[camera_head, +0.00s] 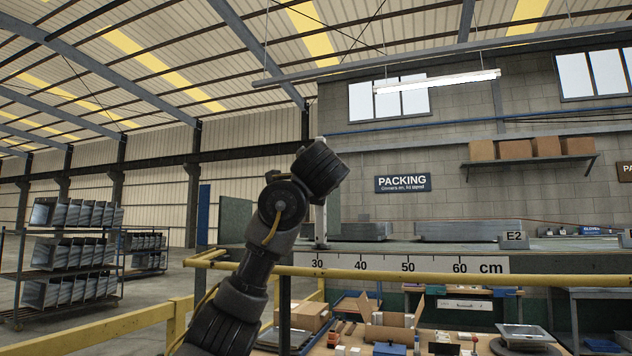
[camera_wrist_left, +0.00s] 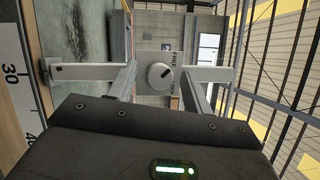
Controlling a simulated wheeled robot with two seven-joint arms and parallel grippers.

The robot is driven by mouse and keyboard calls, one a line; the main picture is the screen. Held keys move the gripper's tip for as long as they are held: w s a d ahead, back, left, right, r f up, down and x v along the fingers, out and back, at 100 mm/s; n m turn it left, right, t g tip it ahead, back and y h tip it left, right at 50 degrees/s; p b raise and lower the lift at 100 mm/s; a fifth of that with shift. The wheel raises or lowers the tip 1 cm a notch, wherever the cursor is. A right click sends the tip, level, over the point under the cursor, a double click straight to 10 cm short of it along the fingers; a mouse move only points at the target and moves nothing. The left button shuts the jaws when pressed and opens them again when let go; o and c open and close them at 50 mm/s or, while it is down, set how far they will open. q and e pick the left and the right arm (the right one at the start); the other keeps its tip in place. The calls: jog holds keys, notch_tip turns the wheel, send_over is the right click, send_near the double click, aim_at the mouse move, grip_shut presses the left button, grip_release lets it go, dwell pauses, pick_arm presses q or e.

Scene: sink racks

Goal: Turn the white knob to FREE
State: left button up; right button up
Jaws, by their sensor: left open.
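The white knob (camera_wrist_left: 156,77) sits on a grey plate (camera_wrist_left: 143,57) fixed to a grey post (camera_wrist_left: 82,74) in the left wrist view. Its black mark points to the upper right. Small lettering beside it appears to read FREE above and LOCK below, and the mark leans to the FREE side. My left gripper (camera_wrist_left: 159,72) is open, with one finger on each side of the knob and a gap on both sides. Whether the tips reach the knob's depth is unclear. In the head view my left arm hides the knob and fingers. My right gripper is not in view.
In the head view the post (camera_head: 321,228) stands on a bench marked with a centimetre ruler (camera_head: 410,264). A yellow rail (camera_head: 400,275) crosses in front. A lower table holds cardboard boxes (camera_head: 388,329) and small items.

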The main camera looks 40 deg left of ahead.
pick_arm(q)
jog(key=b+v, duration=0.4)
jog(key=v, duration=0.6)
jog(key=shift+s+d, duration=0.25)
jog(key=shift+s, duration=0.05)
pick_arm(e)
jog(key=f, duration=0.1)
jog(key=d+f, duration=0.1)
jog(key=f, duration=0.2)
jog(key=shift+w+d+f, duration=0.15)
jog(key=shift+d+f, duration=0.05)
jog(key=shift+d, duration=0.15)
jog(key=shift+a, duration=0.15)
